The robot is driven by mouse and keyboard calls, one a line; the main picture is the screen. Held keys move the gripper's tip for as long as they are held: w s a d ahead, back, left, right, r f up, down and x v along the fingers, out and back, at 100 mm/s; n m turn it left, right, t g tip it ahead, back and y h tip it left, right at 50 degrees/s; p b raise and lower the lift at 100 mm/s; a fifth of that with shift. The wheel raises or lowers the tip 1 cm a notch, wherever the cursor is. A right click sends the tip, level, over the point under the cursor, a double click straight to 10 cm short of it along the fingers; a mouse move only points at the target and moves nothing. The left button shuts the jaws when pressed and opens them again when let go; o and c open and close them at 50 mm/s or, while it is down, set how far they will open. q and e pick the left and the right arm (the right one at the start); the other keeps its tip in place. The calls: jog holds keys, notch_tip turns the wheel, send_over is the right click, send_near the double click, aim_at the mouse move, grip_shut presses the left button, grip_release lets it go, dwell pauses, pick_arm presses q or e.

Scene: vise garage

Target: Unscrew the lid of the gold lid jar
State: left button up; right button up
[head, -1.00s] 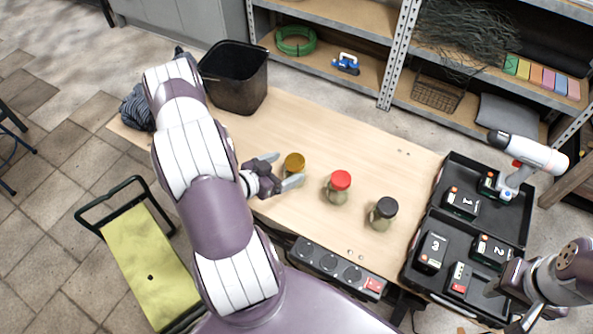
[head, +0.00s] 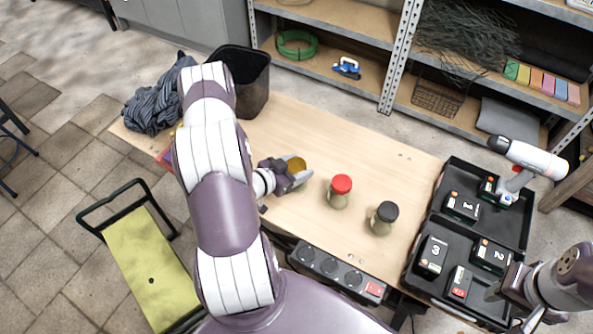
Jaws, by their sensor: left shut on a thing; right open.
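The gold lid jar (head: 297,164) stands on the wooden workbench, left of two other jars. Its gold lid shows at the top, and its body is mostly hidden by my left gripper. My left gripper (head: 298,178) is shut around the jar, with its fingers below the lid.
A red-lidded jar (head: 340,191) and a black-lidded jar (head: 383,218) stand right of the gold one. A black open case (head: 417,262) with batteries and a drill (head: 530,160) lies at right. A black bin (head: 253,82) and grey cloth (head: 157,100) are at the bench's left end.

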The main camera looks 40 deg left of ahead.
pick_arm(q)
notch_tip(320, 180, up, 10)
jog(key=shift+f+p, duration=0.1)
jog(key=shift+p, duration=0.3)
jog(key=o, duration=0.4)
jog(key=c, duration=0.7)
